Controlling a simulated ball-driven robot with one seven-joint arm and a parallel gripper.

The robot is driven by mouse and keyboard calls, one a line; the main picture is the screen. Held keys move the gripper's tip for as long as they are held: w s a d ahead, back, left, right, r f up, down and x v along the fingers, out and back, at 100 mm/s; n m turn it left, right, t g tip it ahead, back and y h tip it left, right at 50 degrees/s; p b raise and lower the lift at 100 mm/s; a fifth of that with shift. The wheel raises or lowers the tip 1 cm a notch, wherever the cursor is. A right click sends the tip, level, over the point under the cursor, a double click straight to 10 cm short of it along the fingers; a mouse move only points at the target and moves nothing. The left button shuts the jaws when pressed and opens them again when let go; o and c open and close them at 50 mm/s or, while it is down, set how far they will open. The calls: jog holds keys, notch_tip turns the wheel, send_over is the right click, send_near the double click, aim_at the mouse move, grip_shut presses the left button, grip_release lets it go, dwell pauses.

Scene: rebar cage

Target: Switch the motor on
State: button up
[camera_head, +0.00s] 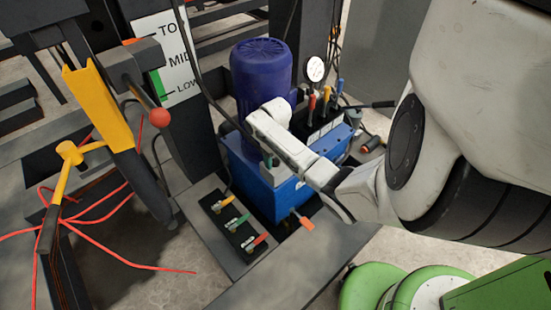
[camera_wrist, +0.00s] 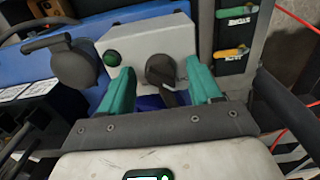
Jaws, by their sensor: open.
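The motor (camera_head: 262,75) is a dark blue upright cylinder on a blue tank (camera_head: 292,196) in the head view. In the wrist view, a light grey box (camera_wrist: 140,42) on the blue tank carries a dark rotary knob (camera_wrist: 162,70) and a round green button (camera_wrist: 112,58) to its left. My gripper (camera_wrist: 161,76) is open, its two teal fingers on either side of the knob; I cannot tell whether they touch it. In the head view my gripper (camera_head: 272,168) is low in front of the motor, and the knob is hidden there.
A black rounded part (camera_wrist: 72,62) sits left of the box. A panel with coloured valve handles (camera_head: 236,222) lies in front of the tank. Several coloured levers (camera_head: 325,95) and a gauge (camera_head: 315,69) stand behind. A yellow post (camera_head: 98,105) and red cables are at left.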

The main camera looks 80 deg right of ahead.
jog(key=c, duration=1)
jog(key=shift+c, duration=0.2)
jog(key=shift+w+a+r+m+p, duration=0.15)
jog(key=shift+m+p, duration=0.25)
jog(key=shift+p, duration=0.2)
jog(key=shift+m+p, duration=0.9)
jog(key=shift+p, duration=0.1)
jog(key=m+p, duration=0.2)
jog(key=m, duration=0.3)
jog(key=m+p, duration=0.1)
jog(key=m, duration=0.4)
jog(key=shift+m, duration=2.7)
jog(key=shift+d, duration=0.2)
